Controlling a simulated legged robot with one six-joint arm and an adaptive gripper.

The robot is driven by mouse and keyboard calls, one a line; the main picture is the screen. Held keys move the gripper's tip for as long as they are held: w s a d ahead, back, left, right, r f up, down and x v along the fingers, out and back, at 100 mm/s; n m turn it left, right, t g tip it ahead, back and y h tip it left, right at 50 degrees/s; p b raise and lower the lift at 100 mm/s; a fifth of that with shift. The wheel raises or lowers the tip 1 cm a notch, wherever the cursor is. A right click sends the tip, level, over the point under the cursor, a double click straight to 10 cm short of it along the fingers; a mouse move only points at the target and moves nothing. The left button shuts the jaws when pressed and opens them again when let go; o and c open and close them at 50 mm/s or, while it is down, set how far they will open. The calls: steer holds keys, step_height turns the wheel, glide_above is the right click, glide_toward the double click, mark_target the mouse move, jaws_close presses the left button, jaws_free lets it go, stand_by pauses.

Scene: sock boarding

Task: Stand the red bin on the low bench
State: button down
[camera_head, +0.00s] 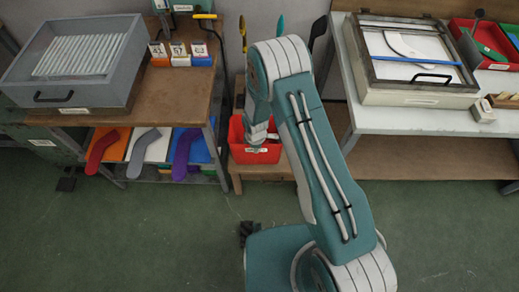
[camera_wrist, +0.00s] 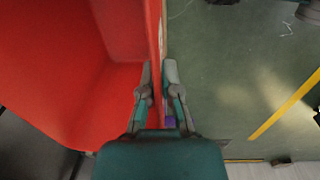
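The red bin (camera_head: 236,139) is in the middle of the head view, upright, with a pale label on its front. Its base appears at the low bench (camera_head: 262,171), a small wooden one; I cannot tell whether it rests on it or hangs just above. In the wrist view the bin (camera_wrist: 75,70) fills the left side, and its inside looks empty. My gripper (camera_wrist: 157,72) has one finger inside and one outside the bin's wall, closed on it with hardly any gap. In the head view my arm hides the bin's right part.
Left is a table (camera_head: 183,83) with a grey box (camera_head: 118,88) and numbered cards; colored socks (camera_head: 144,143) lie on its lower shelf. Right is a white-topped table (camera_head: 400,119) with a framed case (camera_head: 410,98). Green floor (camera_head: 130,235) is open in front.

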steer(key=w+f, duration=0.1)
steer(key=f, duration=0.1)
steer(key=d+f, duration=0.1)
steer(key=f, duration=0.1)
steer(key=w+d+f, duration=0.1)
steer(key=shift+w+f, duration=0.35)
steer(key=shift+f, duration=0.05)
steer(key=shift+a+f, duration=0.15)
steer(key=shift+f, duration=0.2)
steer(key=c, duration=0.8)
jaws_free()
step_height(320, 180, up, 12)
steer(key=shift+s, duration=0.35)
